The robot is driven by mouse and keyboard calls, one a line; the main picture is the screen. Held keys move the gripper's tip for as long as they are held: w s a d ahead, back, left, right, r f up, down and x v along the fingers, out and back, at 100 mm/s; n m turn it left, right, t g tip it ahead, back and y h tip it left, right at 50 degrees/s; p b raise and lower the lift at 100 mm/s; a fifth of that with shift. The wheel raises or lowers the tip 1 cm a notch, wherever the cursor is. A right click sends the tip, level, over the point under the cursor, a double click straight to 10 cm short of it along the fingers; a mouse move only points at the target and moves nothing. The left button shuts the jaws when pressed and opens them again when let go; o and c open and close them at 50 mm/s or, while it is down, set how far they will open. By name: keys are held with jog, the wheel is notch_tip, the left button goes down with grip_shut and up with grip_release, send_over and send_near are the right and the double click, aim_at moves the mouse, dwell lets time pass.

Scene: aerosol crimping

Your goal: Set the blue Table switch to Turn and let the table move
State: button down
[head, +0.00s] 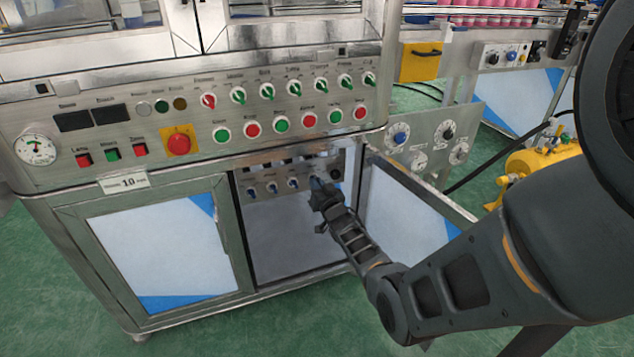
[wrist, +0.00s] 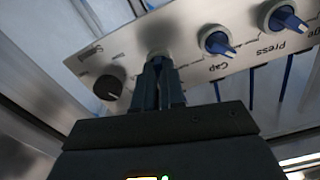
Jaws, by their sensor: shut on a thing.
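The small switch panel (head: 262,195) sits inside the open cabinet bay under the main console. In the wrist view this panel (wrist: 190,20) appears upside down. My gripper (head: 317,182) is at the right part of its row; in the wrist view its fingers (wrist: 158,72) are shut on the blue Table switch (wrist: 157,50). The fingers hide the switch's handle and label, so its setting cannot be read. The blue Cap switch (wrist: 217,41) and Press switch (wrist: 284,18) are beside it, and a black knob (wrist: 108,85) is on the other side.
The console above carries a red emergency button (head: 179,143) and several green and red buttons. An open door (head: 405,205) stands to the right of the bay, near my arm. A side panel with dials (head: 399,135) is further right. A yellow tank (head: 545,165) stands on the floor.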

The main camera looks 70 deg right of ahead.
jog(key=m+p, duration=0.1)
jog(key=m, duration=0.5)
dwell(0.6)
jog(key=c, duration=1.2)
grip_release()
jog(key=shift+s+a, duration=0.1)
jog(key=p+v, duration=0.3)
jog(key=v, duration=0.4)
jog(key=shift+s+a, duration=0.2)
jog(key=shift+a, duration=0.05)
